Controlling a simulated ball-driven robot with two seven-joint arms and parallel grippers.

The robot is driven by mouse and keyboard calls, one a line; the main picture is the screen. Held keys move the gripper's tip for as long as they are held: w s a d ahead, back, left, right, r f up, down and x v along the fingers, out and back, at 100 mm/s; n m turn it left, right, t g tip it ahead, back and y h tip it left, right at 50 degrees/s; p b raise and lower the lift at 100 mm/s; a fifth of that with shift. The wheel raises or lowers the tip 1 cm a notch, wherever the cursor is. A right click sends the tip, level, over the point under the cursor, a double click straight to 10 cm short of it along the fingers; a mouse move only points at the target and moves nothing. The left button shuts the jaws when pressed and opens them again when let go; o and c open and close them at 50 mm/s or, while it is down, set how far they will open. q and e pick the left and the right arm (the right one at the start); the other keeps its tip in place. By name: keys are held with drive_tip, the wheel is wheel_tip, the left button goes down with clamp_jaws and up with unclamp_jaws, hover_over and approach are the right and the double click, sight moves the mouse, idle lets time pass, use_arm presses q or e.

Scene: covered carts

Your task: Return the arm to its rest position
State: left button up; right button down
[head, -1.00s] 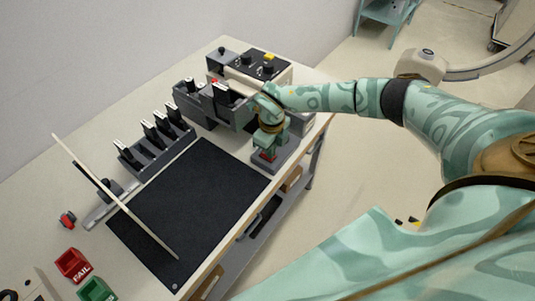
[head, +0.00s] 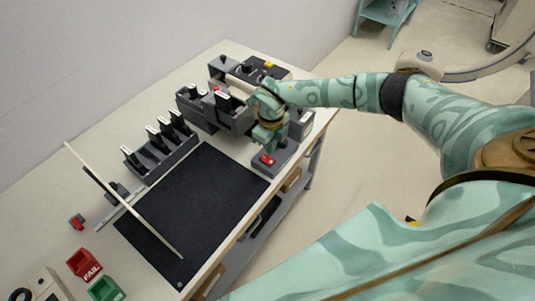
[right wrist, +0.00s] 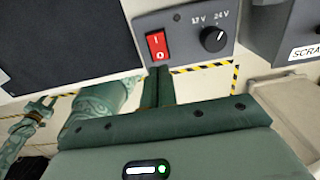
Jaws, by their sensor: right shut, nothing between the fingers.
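My right arm reaches in from the right in the head view, patterned in teal. Its right gripper (head: 268,148) points down over the grey switch box (head: 277,160) near the table's right edge. In the right wrist view the two dark green fingers (right wrist: 159,72) are pressed together with nothing between them. Their tips show just below the red rocker switch (right wrist: 157,45) on the box's face; whether they touch it I cannot tell.
A black mat (head: 190,210) covers the middle of the table, with a long pale rod (head: 125,200) slanting above its left part. A rack of black holders (head: 157,150), grey bins (head: 232,120) and a dark control unit (head: 262,70) stand behind. Red (head: 84,264) and green (head: 105,289) trays sit front left.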

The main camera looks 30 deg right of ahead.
wheel_tip(320, 180, up, 2)
drive_tip(key=shift+r+p, duration=0.1)
drive_tip(key=shift+p, duration=0.55)
